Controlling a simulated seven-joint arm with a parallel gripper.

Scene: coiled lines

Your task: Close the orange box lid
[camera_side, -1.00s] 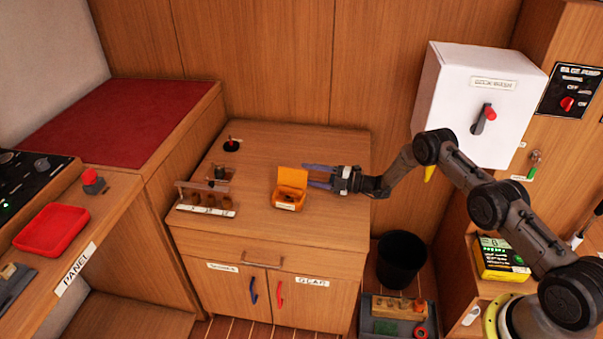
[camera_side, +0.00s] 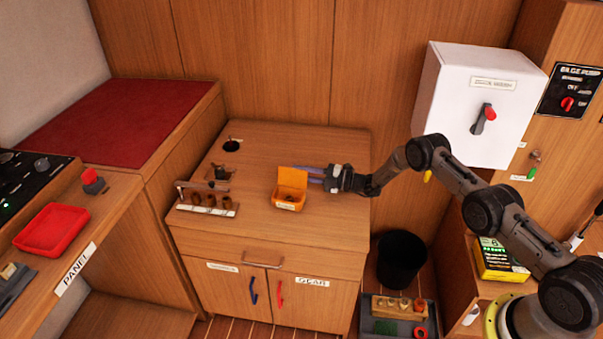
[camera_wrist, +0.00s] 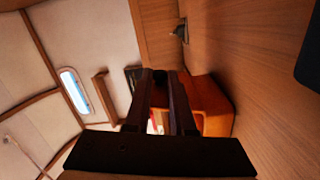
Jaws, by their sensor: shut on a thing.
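The small orange box (camera_side: 288,201) sits on the wooden counter with its lid (camera_side: 291,176) standing up at the back, open. My gripper (camera_side: 308,174) comes in from the right, with its bluish fingers at the right edge of the lid. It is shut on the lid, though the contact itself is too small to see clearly. In the wrist view my two fingers (camera_wrist: 167,78) stand close together, and the orange box (camera_wrist: 212,100) shows behind and right of them.
A dark bin (camera_side: 402,258) is on the floor to the right, below a white cabinet (camera_side: 478,105). The counter's front right is clear.

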